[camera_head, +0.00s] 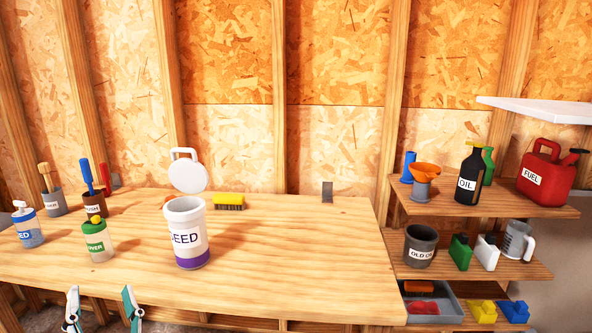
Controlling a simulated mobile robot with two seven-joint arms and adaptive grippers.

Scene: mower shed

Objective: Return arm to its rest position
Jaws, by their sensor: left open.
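My left gripper (101,303) shows at the bottom left of the head view. Its two fingers are spread apart with nothing between them. They appear in front of the near edge of the wooden workbench (300,265); the rest of that arm is out of the picture. My right gripper is not in view. Beyond the left gripper, on the bench, stands a white tub (187,220) labelled "SEED" with a purple base band. Its round white lid (187,176) is raised open at the back.
A yellow brush (229,202) lies behind the tub. Shelves (500,266) with oil and fuel containers are at right. The bench's right half is mostly clear.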

